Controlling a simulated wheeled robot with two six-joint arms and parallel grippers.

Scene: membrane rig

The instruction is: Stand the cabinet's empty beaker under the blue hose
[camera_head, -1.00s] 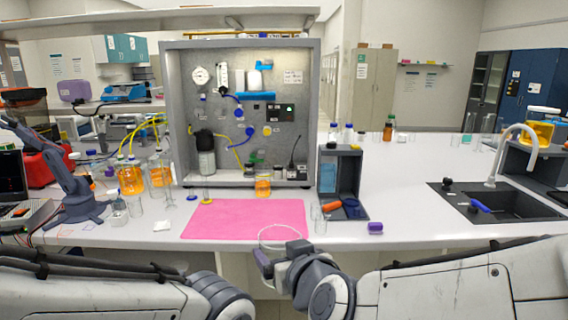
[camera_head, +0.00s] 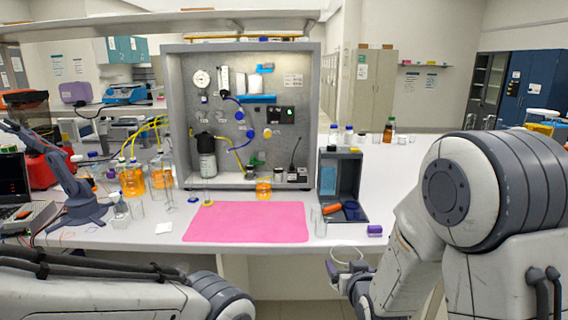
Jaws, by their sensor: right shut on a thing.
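My right gripper (camera_head: 346,270) is low in front of the bench's front edge, right of the pink mat. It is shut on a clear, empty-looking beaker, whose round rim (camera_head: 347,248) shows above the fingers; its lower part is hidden. The grey cabinet (camera_head: 327,170) stands open on the bench beyond the gripper, with an orange-handled item and a blue item at its foot. Blue hoses (camera_head: 232,98) run on the rig's panel; where their free end hangs is too small to tell. My left gripper is out of view.
The pink mat (camera_head: 245,222) lies clear in front of the rig (camera_head: 176,120). Clear glassware (camera_head: 318,222) and a purple item (camera_head: 374,230) stand near the cabinet. Orange-filled bottles (camera_head: 132,182) crowd the left. My right arm hides the sink area.

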